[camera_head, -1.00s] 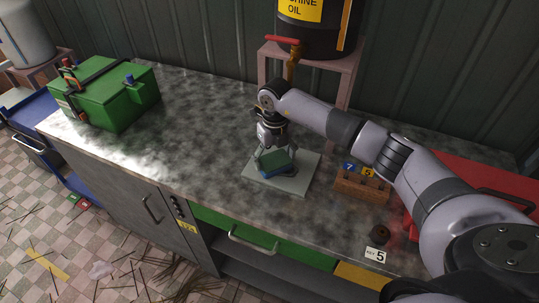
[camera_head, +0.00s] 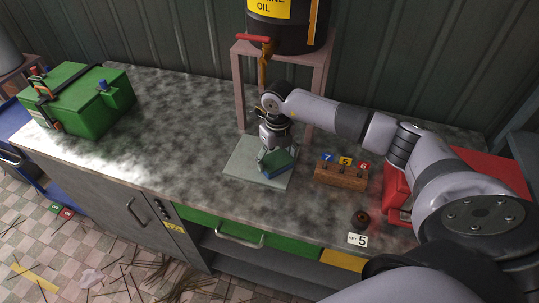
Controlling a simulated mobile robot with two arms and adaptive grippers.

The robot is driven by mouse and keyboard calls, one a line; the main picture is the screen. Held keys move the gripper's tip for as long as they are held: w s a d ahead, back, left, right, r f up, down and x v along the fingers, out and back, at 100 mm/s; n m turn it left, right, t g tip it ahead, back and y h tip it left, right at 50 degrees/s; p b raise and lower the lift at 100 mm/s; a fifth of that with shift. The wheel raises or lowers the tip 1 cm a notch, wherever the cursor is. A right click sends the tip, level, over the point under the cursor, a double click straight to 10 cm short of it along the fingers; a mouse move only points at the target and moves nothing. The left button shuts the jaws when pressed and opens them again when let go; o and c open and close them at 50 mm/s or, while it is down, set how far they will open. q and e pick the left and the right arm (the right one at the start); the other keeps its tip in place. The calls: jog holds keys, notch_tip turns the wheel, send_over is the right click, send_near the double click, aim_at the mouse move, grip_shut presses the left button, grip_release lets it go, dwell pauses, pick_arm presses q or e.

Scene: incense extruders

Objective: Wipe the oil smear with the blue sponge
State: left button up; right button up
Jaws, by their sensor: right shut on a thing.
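The sponge (camera_head: 280,161), blue at the sides with a green top face, is in my right gripper (camera_head: 272,148). The gripper points down and is shut on it. The sponge is over the right part of a pale grey square plate (camera_head: 242,164) on the worktop, tilted in the picture. I cannot tell whether its underside touches the plate. No oil smear stands out on the visible part of the plate; the area under the sponge is hidden. My left gripper is not in view.
An oil drum (camera_head: 286,32) with a red-handled tap stands on a pink stand (camera_head: 318,80) behind the plate. A green box (camera_head: 80,103) is at left; worktop between is clear.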

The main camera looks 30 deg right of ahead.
jog(key=shift+s+d+f, duration=0.2)
jog(key=shift+s+f, duration=0.15)
jog(key=shift+s, duration=0.1)
jog(key=shift+w+r+p, duration=0.15)
jog(key=shift+r+p, duration=1.75)
jog(key=shift+r, duration=1.25)
jog(key=shift+r+p, duration=0.3)
jog(key=shift+r, duration=0.15)
jog(key=shift+r+p, duration=0.55)
jog(key=shift+r, duration=0.55)
jog(key=shift+f, duration=0.2)
jog(key=shift+w+f+b, duration=0.1)
jog(key=shift+f+b, duration=2.65)
jog(key=shift+f, duration=0.45)
